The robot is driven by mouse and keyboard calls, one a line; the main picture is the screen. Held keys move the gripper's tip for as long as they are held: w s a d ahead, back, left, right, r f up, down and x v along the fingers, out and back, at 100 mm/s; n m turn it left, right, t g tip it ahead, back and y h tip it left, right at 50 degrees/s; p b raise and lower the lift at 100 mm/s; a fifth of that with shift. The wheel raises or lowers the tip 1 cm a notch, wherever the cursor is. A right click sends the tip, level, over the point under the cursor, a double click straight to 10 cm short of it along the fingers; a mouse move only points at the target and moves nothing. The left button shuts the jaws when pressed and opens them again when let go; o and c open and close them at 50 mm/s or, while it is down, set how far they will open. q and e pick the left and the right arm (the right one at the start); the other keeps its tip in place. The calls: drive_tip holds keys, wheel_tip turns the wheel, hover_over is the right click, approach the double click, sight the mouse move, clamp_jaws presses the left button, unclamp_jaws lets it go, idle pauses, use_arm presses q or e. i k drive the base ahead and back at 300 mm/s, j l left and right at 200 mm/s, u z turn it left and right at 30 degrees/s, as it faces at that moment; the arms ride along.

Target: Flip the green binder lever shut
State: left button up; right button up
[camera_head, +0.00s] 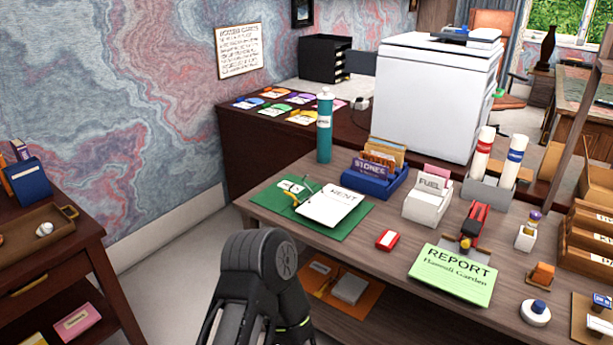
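The green binder (268,201) lies open on the wooden desk, at its near left part. A white sheet headed with large letters (331,205) lies on its right half. A thin metal lever or ring mechanism (303,191) stands up near the binder's middle, with a yellowish part at its lower left. It is too small to tell its exact angle. A dark link of my arm rises from the bottom edge, in front of the desk and below the binder, apart from it. No gripper fingertips can be made out in the head view.
A teal bottle (325,128) stands behind the binder. A blue card box (378,184), a white FUEL box (427,205) and a red-and-white block (387,240) are to its right. A green REPORT sheet (453,275) lies farther right. The desk's left front edge is clear.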

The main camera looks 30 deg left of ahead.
sight(287, 193)
drive_tip(key=u, duration=1.15)
drive_tip(key=i+u, duration=0.1)
drive_tip(key=j, duration=0.05)
